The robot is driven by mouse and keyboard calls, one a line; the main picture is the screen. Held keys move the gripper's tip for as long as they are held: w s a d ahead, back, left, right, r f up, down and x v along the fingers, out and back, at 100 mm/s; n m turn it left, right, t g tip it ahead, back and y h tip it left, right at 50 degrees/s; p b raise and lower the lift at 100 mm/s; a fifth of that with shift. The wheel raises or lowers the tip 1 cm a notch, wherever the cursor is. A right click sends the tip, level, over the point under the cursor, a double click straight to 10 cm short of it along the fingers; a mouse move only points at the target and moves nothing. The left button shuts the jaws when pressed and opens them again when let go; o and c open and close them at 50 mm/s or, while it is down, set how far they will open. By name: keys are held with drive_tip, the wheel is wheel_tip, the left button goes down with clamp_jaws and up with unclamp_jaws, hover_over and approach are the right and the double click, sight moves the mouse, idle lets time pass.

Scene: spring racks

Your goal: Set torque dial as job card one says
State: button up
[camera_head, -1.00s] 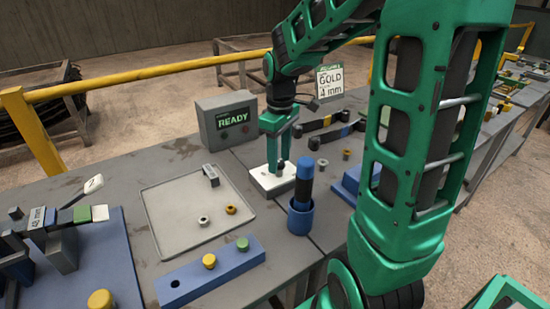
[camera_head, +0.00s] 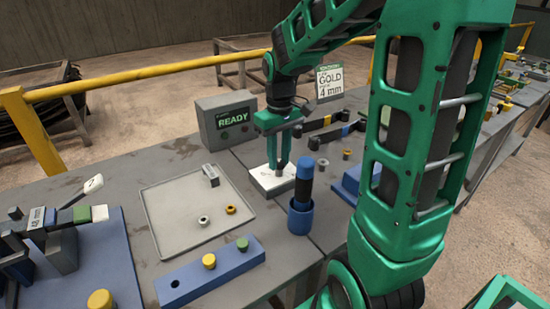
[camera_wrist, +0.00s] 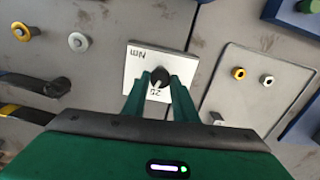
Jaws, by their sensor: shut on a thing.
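The torque dial is a small dark knob (camera_wrist: 160,76) on a white square plate (camera_head: 262,181) on the bench. In the wrist view the plate reads "Nm" and "25"; its other marks are hidden. A pale line shows on the knob near the "25", but I cannot tell its exact setting. My gripper (camera_head: 277,166) points down over the plate, its two green fingers shut on the knob, one on each side.
A grey box (camera_head: 227,120) shows "READY" behind the plate. A blue cup (camera_head: 301,220) holding a dark-handled tool stands close in front. A grey tray (camera_head: 180,236) with nuts lies left, a blue block (camera_head: 190,286) before it. Black-handled wrenches (camera_head: 326,135) lie right.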

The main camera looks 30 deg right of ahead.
sight(279, 162)
drive_tip(key=m, duration=0.5)
drive_tip(key=shift+m, duration=0.3)
idle(0.4)
drive_tip(key=o, duration=1.1)
drive_tip(key=shift+a, duration=0.1)
drive_tip(key=shift+c, duration=0.2)
wheel_tip(279, 162, up, 11)
drive_tip(key=shift+f, duration=0.1)
